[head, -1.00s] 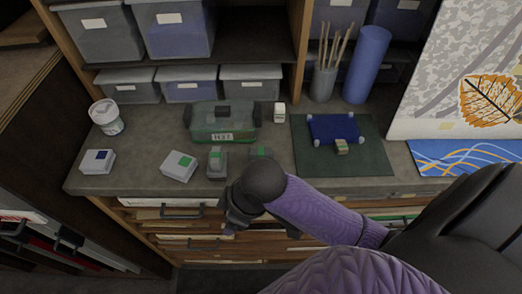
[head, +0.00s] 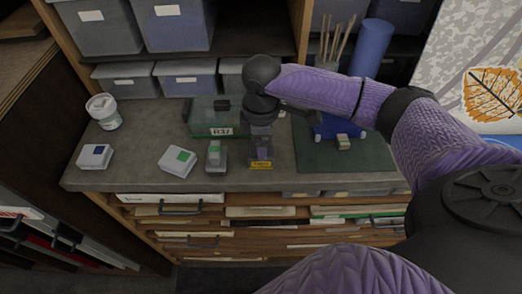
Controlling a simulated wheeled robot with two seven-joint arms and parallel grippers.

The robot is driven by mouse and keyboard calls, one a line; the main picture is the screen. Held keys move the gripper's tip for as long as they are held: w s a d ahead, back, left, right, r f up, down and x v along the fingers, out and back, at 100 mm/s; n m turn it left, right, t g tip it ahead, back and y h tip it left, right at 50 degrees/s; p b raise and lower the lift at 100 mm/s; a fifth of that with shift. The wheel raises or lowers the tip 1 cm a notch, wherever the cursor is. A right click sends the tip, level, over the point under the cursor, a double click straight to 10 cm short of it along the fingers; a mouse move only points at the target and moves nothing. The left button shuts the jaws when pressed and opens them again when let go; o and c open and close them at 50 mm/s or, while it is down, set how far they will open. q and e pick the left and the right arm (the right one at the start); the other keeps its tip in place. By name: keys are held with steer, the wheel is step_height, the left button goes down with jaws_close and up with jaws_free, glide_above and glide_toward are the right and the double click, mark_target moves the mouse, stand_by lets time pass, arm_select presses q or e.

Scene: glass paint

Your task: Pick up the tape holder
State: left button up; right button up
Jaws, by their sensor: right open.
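Contact cannot be made out. My left gripper is out of view.
Shelves stand behind, drawers below.

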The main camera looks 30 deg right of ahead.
steer(key=shift+f, duration=0.95)
steer(key=shift+r, duration=0.1)
jaws_close()
step_height(320, 180, up, 9)
steer(key=shift+p, duration=0.95)
steer(key=shift+r, duration=0.55)
steer(key=shift+c, duration=2.4)
jaws_free()
steer(key=c, duration=0.4)
